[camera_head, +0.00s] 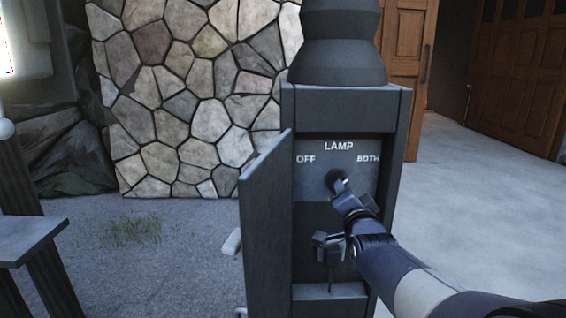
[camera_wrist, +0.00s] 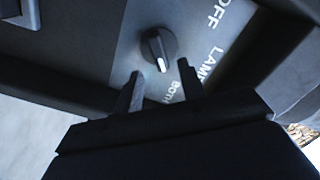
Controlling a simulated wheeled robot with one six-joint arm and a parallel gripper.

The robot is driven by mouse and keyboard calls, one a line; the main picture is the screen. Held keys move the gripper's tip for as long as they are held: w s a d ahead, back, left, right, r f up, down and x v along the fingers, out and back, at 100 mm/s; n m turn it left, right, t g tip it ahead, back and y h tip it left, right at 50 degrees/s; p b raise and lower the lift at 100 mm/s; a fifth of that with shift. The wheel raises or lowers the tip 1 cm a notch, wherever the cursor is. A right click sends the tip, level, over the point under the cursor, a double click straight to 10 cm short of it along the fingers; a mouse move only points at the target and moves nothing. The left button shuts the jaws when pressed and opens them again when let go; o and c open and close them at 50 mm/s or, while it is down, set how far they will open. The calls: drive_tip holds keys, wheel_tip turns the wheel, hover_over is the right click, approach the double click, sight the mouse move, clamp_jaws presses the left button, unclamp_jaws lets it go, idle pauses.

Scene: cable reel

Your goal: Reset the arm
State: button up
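My arm reaches in from the lower right in the head view, and my gripper (camera_head: 346,196) is at a dark round knob (camera_head: 334,178) on the LAMP panel (camera_head: 312,178). The panel is marked OFF at left and BOTH at right. In the wrist view my gripper (camera_wrist: 160,70) is open, its two dark fingers apart. The knob (camera_wrist: 158,45) shows just beyond and between the fingertips, with nothing clamped. A white mark on the knob runs roughly toward the BOTH label. Whether a finger touches the knob is unclear.
The panel sits in a grey box (camera_head: 396,110) with its door (camera_head: 262,215) swung open at left. A small dark fitting (camera_head: 329,240) shows below the panel. A stone wall (camera_head: 190,95) stands behind, a wooden bench (camera_head: 28,240) at left. Open paving (camera_head: 475,190) lies at right.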

drive_tip(key=w, duration=0.5)
idle(0.4)
drive_tip(key=s+p, duration=0.1)
drive_tip(key=s, duration=1)
drive_tip(key=w+n+p, duration=0.1)
drive_tip(key=w+n, duration=0.6)
drive_tip(key=w, duration=0.4)
drive_tip(key=shift+a+r+n+p, duration=0.15)
drive_tip(key=shift+a+n+p, duration=0.05)
drive_tip(key=shift+n+p, duration=0.15)
idle(0.3)
